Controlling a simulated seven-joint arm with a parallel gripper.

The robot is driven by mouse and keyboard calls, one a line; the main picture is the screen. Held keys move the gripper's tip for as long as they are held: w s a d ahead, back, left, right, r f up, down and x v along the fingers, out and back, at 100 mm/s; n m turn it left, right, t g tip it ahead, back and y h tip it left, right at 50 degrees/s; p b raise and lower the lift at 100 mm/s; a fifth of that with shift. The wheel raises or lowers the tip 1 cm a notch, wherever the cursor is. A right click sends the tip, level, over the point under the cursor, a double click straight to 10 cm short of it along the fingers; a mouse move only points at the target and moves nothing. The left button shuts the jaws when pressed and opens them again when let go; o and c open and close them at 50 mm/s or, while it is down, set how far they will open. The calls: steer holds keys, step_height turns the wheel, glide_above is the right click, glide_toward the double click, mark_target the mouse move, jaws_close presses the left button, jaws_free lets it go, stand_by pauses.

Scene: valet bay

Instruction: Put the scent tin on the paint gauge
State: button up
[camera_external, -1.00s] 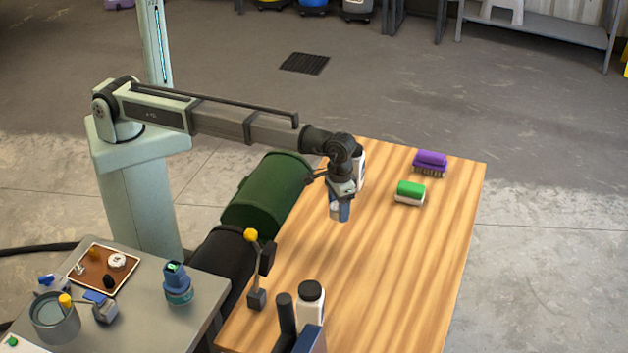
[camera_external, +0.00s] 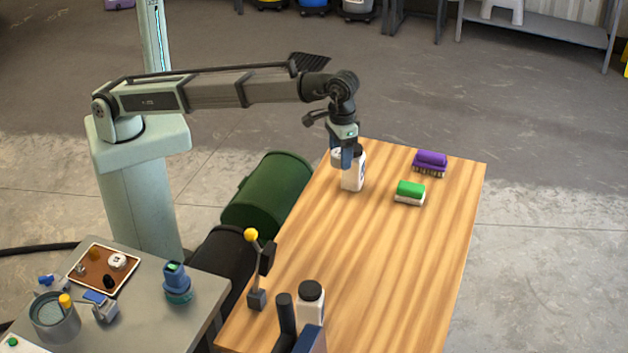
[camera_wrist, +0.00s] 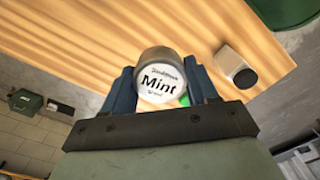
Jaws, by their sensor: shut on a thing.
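My gripper (camera_external: 346,158) is shut on the scent tin (camera_external: 336,159), a small round tin with a white lid. In the wrist view the tin (camera_wrist: 161,78) sits between the blue fingers, and its lid reads "Mint". On the grey side table stand a blue device with a small green screen on a teal base (camera_external: 177,283) and a smaller blue and grey device (camera_external: 103,306). I cannot tell which is the paint gauge.
The white bottle with a black cap (camera_external: 353,173) stands close by my gripper. A green brush (camera_external: 410,193) and a purple brush (camera_external: 430,162) lie to the right. A yellow-knobbed lever (camera_external: 256,270) and another bottle (camera_external: 311,303) stand nearer. The wooden table's middle (camera_external: 370,250) is clear.

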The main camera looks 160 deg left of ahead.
step_height(320, 180, up, 6)
steer(key=shift+f, duration=0.2)
steer(key=w+d+m, duration=0.1)
steer(key=w+d, duration=0.3)
steer(key=d, duration=0.8)
steer(key=w+d, duration=0.4)
steer(key=d, duration=0.8)
steer(key=m, duration=0.1)
glide_above(173, 267)
step_height(173, 267, down, 4)
steer(key=shift+f, duration=5.5)
steer(key=shift+f, duration=0.15)
steer(key=o, duration=1.1)
